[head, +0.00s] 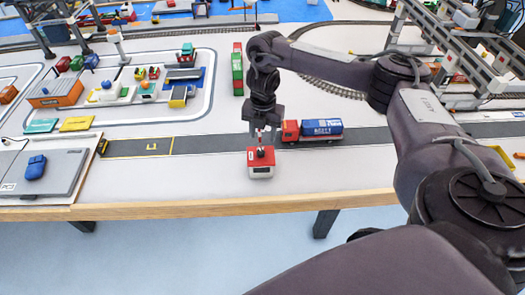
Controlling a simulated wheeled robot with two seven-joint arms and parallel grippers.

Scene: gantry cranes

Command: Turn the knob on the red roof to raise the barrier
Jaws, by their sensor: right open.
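A small white booth (261,172) with a red roof (251,158) stands near the table's front edge, in the middle of the head view. A small dark knob (261,153) shows on top of the roof. My right gripper (263,138) points down directly above the roof, with its open fingers close to the knob. I cannot tell whether they touch it. I cannot make out the barrier clearly. My left gripper is not in view.
A red truck with a blue load (318,130) stands on the grey road just right of my right gripper. A grey board with a blue car (36,167) lies at the left. The white table (190,182) is clear left of the booth.

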